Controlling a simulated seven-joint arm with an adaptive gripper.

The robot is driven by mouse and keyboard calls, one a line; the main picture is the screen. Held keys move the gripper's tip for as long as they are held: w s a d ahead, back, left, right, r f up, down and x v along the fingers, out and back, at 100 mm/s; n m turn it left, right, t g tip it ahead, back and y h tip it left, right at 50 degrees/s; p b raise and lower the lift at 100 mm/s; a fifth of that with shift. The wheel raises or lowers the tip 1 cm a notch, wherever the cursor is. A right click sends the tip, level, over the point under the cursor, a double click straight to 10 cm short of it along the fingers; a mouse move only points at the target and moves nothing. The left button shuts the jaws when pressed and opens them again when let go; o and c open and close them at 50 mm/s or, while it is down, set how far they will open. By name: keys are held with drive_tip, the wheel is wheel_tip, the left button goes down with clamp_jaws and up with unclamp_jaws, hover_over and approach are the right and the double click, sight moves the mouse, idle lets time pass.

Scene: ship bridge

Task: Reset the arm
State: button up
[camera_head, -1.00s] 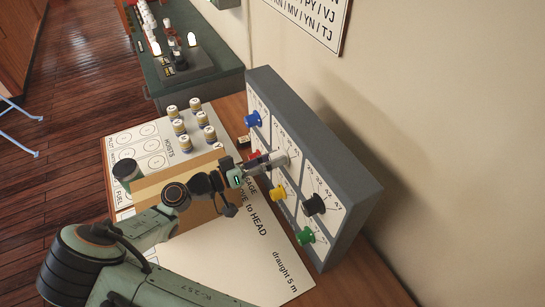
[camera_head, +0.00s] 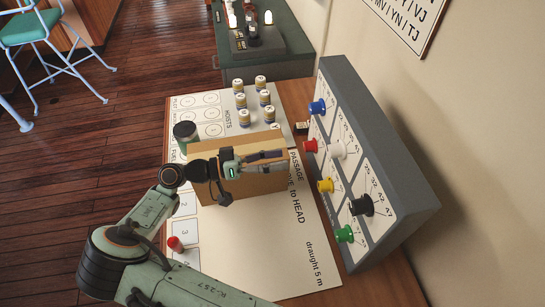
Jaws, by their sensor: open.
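My gripper (camera_head: 280,158) is open and empty in the head view. It hangs over a tan wooden block (camera_head: 255,186), with its fingers toward the grey panel (camera_head: 395,190). A gap lies between the fingertips and the panel's knobs. The panel carries a blue knob (camera_head: 317,107), a red knob (camera_head: 310,146), a white knob (camera_head: 337,149), a yellow knob (camera_head: 325,185), a black knob (camera_head: 362,205) and a green knob (camera_head: 344,234). My arm reaches in from the lower left.
A printed white sheet (camera_head: 255,260) lies on the wooden table. Several banded cylinders (camera_head: 265,100) stand at its far end. A dark round cylinder (camera_head: 185,133) stands beside the block, and a red peg (camera_head: 175,243) near my arm. A wall borders the right.

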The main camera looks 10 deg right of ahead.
drive_tip(key=shift+a, duration=0.45)
drive_tip(key=s+d+f+n+g+y, duration=0.3)
drive_tip(key=s+d+n+g+y, duration=0.15)
drive_tip(key=d+y, duration=0.45)
drive_tip(key=s+a+r+n+t+y, duration=0.2)
drive_tip(key=s+a+n+y, duration=0.2)
drive_tip(key=s, duration=0.4)
drive_tip(key=s+a+r+n+t+y, duration=0.3)
drive_tip(key=s+a+n+y, duration=0.1)
drive_tip(key=s+n+y, duration=0.1)
drive_tip(key=s+y, duration=0.1)
drive_tip(key=s, duration=0.1)
drive_tip(key=shift+s, duration=0.4)
drive_tip(key=shift+r, duration=0.1)
